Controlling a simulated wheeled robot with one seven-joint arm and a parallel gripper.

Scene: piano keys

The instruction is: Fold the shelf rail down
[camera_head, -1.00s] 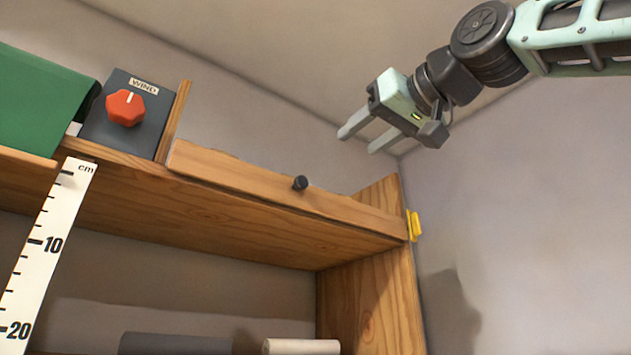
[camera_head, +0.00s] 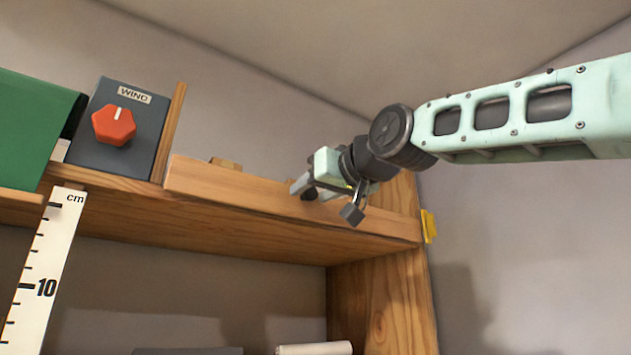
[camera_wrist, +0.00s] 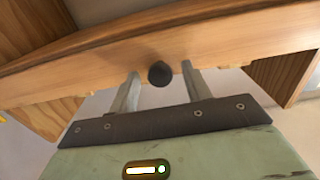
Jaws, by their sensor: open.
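The shelf rail (camera_head: 225,187) is a plain wooden board standing upright along the front edge of the upper shelf. Its black round knob (camera_wrist: 159,74) shows in the wrist view, between the tips of my two fingers, with a gap on each side. My gripper is open and holds nothing. The wrist view also shows the rail (camera_wrist: 225,60) crossing in front of the fingers (camera_wrist: 160,75).
A grey box marked WIND with a red dial (camera_head: 114,126) and a wooden divider (camera_head: 169,132) stand left of the rail. A yellow piece (camera_head: 428,226) is on the right side panel (camera_head: 375,300). A cm ruler (camera_head: 45,260) hangs at left. A small wooden piece (camera_head: 226,163) shows behind the rail.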

